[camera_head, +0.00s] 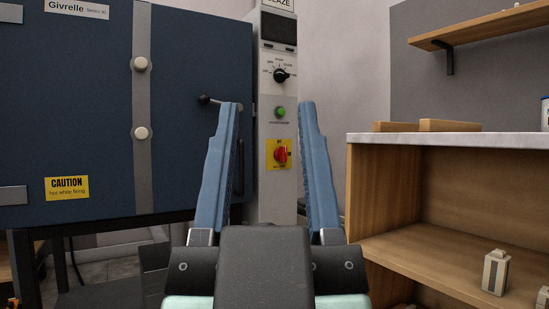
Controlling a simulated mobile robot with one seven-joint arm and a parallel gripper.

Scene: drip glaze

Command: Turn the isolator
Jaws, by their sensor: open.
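The isolator (281,154) is a red rotary knob on a yellow plate, low on the narrow grey control panel (277,200). Small print on the plate is too small to read. My gripper (266,105) is open, its two blue fingers spread wide and pointing forward at the panel. In the picture the isolator lies between the fingers, nearer the right one. The fingers hold nothing, and the gap in depth to the knob is hard to judge.
Above the isolator are a green button (280,112) and a black selector dial (281,75). A blue kiln (190,80) with a caution label and a ball-ended handle (205,100) stands left. A wooden shelf unit (385,185) with a pale top stands right, close to the right finger.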

